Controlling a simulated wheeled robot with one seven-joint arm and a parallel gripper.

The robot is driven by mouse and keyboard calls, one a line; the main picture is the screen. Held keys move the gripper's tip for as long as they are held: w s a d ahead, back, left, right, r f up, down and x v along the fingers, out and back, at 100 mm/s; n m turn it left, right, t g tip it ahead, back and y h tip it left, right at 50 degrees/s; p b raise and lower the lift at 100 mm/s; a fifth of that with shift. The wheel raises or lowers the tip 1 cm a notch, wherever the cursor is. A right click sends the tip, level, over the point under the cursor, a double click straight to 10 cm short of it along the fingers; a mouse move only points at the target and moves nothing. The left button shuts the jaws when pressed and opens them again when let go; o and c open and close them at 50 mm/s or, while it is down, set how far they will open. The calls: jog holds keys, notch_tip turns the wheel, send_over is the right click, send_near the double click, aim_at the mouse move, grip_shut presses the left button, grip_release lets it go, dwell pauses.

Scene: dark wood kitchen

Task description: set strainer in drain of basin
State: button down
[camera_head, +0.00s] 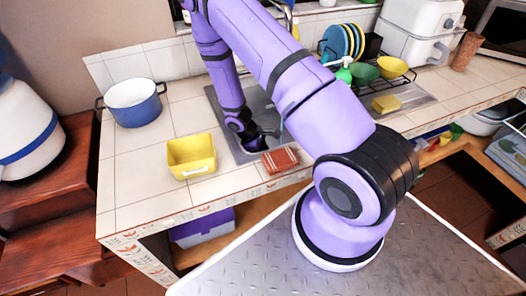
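The metal sink basin (240,152) is set into the tiled counter, left of the middle, and my arm crosses over much of it. My gripper (256,138) points down into the basin near its front part. It is dark and small here, so I cannot tell whether its fingers are open or shut. I cannot make out the strainer as a separate thing, nor whether the gripper holds it. The drain is not visible; my arm and gripper cover part of the basin floor.
A yellow tub (192,157) stands left of the basin and a reddish-brown block (281,160) lies at its front edge. A blue pot (134,103) stands at the back left. A dish rack with plates (342,42), bowls (364,73) and a yellow sponge (386,104) are right.

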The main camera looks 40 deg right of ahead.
jog(key=shift+a+f, duration=0.15)
jog(key=shift+f, duration=0.4)
